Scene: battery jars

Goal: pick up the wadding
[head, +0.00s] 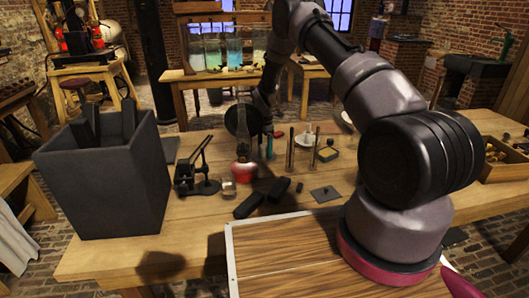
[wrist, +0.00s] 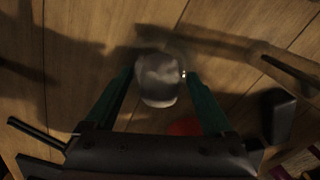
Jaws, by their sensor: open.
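In the wrist view a rounded grey-white lump, which looks like the wadding (wrist: 157,84), lies between the tips of my gripper (wrist: 159,73). The two green fingers stand apart on its left and right. The right fingertip is very near its edge; I cannot tell whether it touches. In the head view my gripper (head: 256,150) is low over the middle of the wooden table (head: 110,262). The wadding cannot be picked out surely there.
A red round thing (head: 244,173) is close to my gripper. Dark blocks (head: 249,205), a small glass cube (head: 228,187) and a black lever device (head: 196,175) are nearby. A large grey bin (head: 105,185) stands left. Upright rods (head: 290,150) stand right of my gripper.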

